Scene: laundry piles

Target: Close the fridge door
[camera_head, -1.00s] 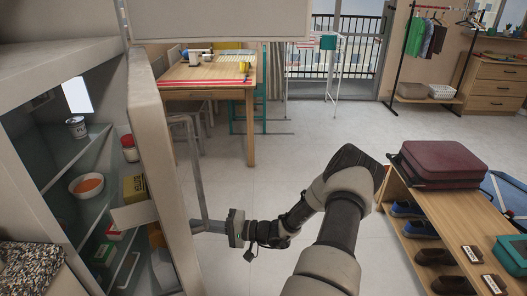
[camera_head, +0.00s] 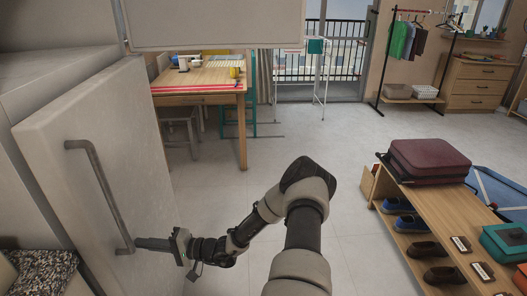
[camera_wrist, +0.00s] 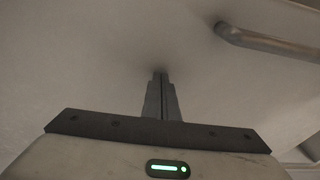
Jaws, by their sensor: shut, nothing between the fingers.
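The fridge door (camera_head: 85,150) stands at the left in the head view, its outer face turned toward my arm. The shelves inside the fridge are hidden behind it. A grey bar handle (camera_head: 97,190) runs down the door's face. My gripper (camera_head: 139,243) is shut and empty, its tips at the door near the handle's lower end. In the wrist view the shut fingers (camera_wrist: 159,78) point at the plain door surface (camera_wrist: 110,50), and the handle (camera_wrist: 265,42) passes to the upper right, apart from them. Whether the tips touch the door is hard to tell.
A wooden table (camera_head: 210,80) with chairs stands behind. A low shoe rack (camera_head: 400,215) with a maroon suitcase (camera_head: 428,160) on it is at the right. The floor (camera_head: 345,170) between is clear. A speckled cushion-like item (camera_head: 40,272) is at the lower left.

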